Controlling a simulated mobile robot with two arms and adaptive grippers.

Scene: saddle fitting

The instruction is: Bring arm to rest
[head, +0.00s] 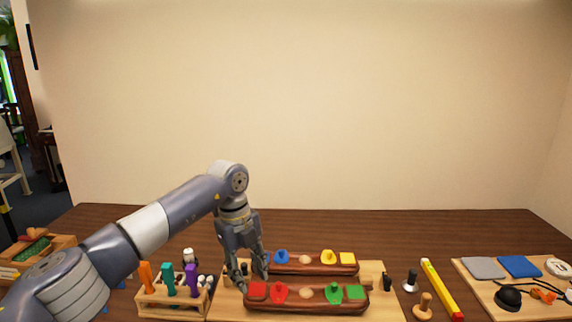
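My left arm comes in from the left and bends down at the middle of the table. Its gripper (252,277) points down at the left end of two long wooden holders. Its fingers look apart, with nothing clearly held between them. The front holder (307,305) carries a red square piece (257,291), a red piece (279,293), a green piece (335,294) and a green square piece (354,292). The back holder (310,269) carries a blue piece (282,257) and yellow pieces (329,256); its left end is partly hidden by the gripper. My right gripper is out of view.
A wooden rack (172,300) with orange, teal and purple handles stands left. Right are dark and wooden knobs (411,281), a yellow level (441,289) and a board (483,292) with cloths and small items. The table behind is clear.

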